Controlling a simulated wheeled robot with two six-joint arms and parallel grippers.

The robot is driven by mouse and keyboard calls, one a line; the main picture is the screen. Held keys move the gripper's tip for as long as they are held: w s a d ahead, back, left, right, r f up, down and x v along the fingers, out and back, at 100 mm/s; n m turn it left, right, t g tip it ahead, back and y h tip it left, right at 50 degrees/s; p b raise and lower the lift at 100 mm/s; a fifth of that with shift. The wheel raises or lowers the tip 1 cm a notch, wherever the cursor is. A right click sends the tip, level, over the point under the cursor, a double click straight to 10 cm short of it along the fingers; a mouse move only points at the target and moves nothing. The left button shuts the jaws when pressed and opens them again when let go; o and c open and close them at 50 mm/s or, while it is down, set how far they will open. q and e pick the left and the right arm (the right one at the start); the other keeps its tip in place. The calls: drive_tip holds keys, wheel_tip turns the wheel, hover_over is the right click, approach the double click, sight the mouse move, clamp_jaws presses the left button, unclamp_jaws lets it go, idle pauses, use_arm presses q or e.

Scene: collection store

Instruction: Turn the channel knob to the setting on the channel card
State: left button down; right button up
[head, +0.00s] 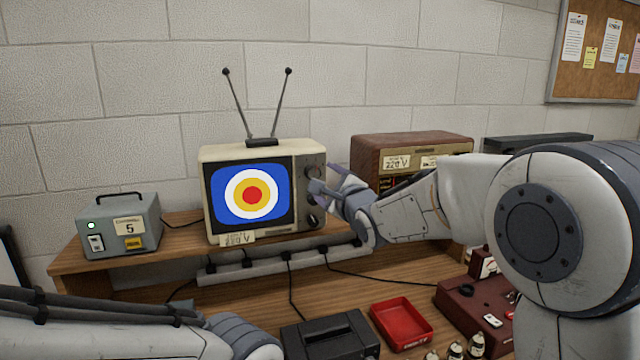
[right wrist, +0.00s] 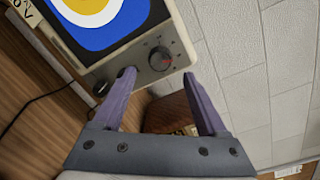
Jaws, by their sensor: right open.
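The cream television (head: 268,150) stands on the wooden shelf, its screen showing a coloured target. Its upper knob (head: 313,173) is partly behind my right gripper (head: 322,177). In the right wrist view, the grey dial knob (right wrist: 160,58) has a red mark on its right side, with small dial marks around it, too small to read. My right gripper (right wrist: 159,74) is open, its fingertips on either side of the knob; I cannot tell whether they touch it. A card reading 5 (head: 129,227) is on the grey box (head: 95,215).
A brown radio (head: 400,146) stands just right of the television. A power strip (head: 215,274) with cables runs along the shelf front. Below are a red tray (head: 401,325), a black box (head: 330,338) and a dark red case (head: 455,298). My left arm crosses the lower left.

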drive_tip(key=b+v, duration=0.1)
drive_tip(key=v, duration=0.4)
drive_tip(key=shift+s+d, duration=0.1)
drive_tip(key=s+a+f+n+g+h, duration=0.1)
drive_tip(key=s+a+f+n+g, duration=0.1)
drive_tip(key=s+f+n+g, duration=0.5)
drive_tip(key=s+a+f+n+g+h, duration=0.1)
drive_tip(key=s+a+f+n+g, duration=0.1)
drive_tip(key=s+f+n, duration=0.75)
drive_tip(key=s+d+f+n+g+h, duration=0.1)
drive_tip(key=s+f+n+g, duration=0.1)
drive_tip(key=s+n, duration=0.2)
drive_tip(key=s+d+f+n+g+h, duration=0.1)
drive_tip(key=s+d+f+n+g, duration=0.1)
drive_tip(key=s, duration=0.9)
drive_tip(key=s+d+f+n+g+h, duration=0.1)
drive_tip(key=s+f+n+g, duration=0.2)
drive_tip(key=s+n, duration=0.2)
drive_tip(key=s, duration=0.2)
drive_tip(key=shift+s+d+f+n+g, duration=0.3)
drive_tip(key=shift+d+f+n, duration=0.05)
drive_tip(key=shift+d+f, duration=0.05)
